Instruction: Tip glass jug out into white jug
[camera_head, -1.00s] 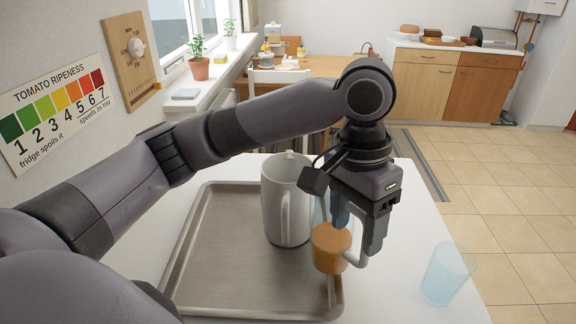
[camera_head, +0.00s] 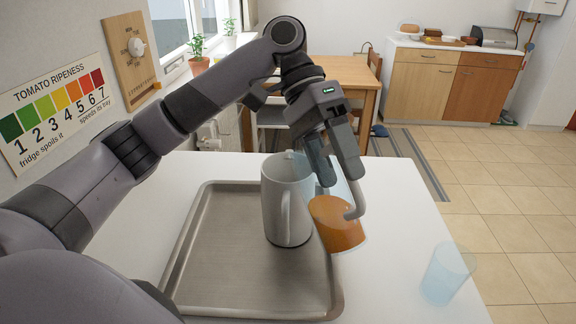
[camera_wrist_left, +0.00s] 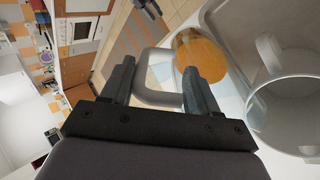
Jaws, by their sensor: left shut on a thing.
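The glass jug (camera_head: 338,222) holds an orange liquid and hangs tilted at the right edge of the tray, its upper part leaning left toward the white jug. My left gripper (camera_head: 345,190) is shut on its handle. In the left wrist view the fingers (camera_wrist_left: 158,88) close around the pale handle (camera_wrist_left: 152,92), with the orange liquid (camera_wrist_left: 202,55) beyond. The white jug (camera_head: 287,205) stands upright on the tray, its handle facing the camera. It also shows in the left wrist view (camera_wrist_left: 290,115), with its inside partly visible. My right gripper is not in view.
The metal tray (camera_head: 235,285) lies on the white table (camera_head: 395,285). An empty light-blue glass (camera_head: 446,274) stands at the table's right edge. The tray's front and left are clear. A wooden table (camera_head: 345,75) stands farther back.

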